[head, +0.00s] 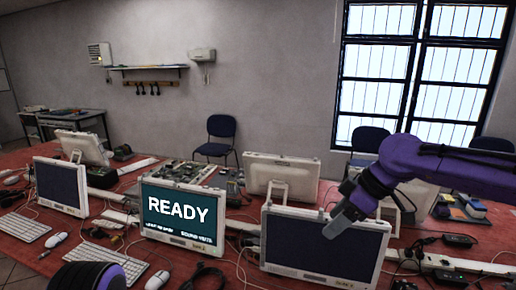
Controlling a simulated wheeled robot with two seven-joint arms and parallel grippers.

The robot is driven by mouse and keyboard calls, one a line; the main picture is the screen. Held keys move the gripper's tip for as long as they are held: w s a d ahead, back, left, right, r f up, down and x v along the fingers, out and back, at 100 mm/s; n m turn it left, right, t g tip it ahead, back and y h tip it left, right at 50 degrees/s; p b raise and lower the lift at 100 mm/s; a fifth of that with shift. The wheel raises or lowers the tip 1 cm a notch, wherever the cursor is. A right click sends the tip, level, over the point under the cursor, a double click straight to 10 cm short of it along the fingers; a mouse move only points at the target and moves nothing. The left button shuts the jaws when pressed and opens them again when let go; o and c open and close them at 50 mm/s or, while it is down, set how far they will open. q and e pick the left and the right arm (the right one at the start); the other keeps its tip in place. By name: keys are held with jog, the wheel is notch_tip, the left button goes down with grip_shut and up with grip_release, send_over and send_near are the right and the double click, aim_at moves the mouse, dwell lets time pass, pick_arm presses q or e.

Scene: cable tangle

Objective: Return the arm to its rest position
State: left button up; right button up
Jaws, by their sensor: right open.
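My right arm, purple with black joints, reaches in from the right edge. Its gripper (338,211) is open, with its grey fingers pointing down and left, and no object shows in it. In the picture it overlaps the top edge of the right monitor (315,250); I cannot tell how far apart they are.
A red table (215,275) carries several monitors, one reading READY (180,213), keyboards (108,262), a white mouse (157,280) and tangled cables (205,272). Circuit boards (180,170) lie behind. Power adapters (458,241) lie at right. Blue chairs (218,135) stand beyond.

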jog(key=w+a+f+m+t+b, duration=0.1)
jog(key=w+a+f+m+t, duration=0.35)
jog(key=f+m, duration=0.35)
jog(key=s+d+f+m+t+h+b, duration=0.1)
jog(key=s+d+f+m+h+b, duration=0.15)
jog(key=f, duration=0.65)
jog(key=s+d+f+m+h+b, duration=0.15)
jog(key=f+m, duration=0.25)
jog(key=f, duration=0.5)
jog(key=s+d+f+m+t+h+b, duration=0.1)
jog(key=s+d+f+m, duration=0.25)
jog(key=f, duration=0.55)
jog(key=s+d+f+g+h+b, duration=0.1)
jog(key=s+d+f+g+b, duration=0.1)
jog(key=s+f, duration=0.5)
jog(key=s+d+f+g+h+b, duration=0.1)
jog(key=s+d+f, duration=0.3)
jog(key=s+f, duration=0.4)
jog(key=s+d+f+m+g+h+b, duration=0.1)
jog(key=s+f, duration=0.6)
jog(key=s, duration=0.8)
jog(key=d+g+h+b, duration=0.1)
jog(key=d+b, duration=0.1)
jog(key=b, duration=0.1)
jog(key=shift+s+d+f+g, duration=0.2)
jog(key=shift+s+f+g, duration=0.05)
jog(key=shift+s+g, duration=0.15)
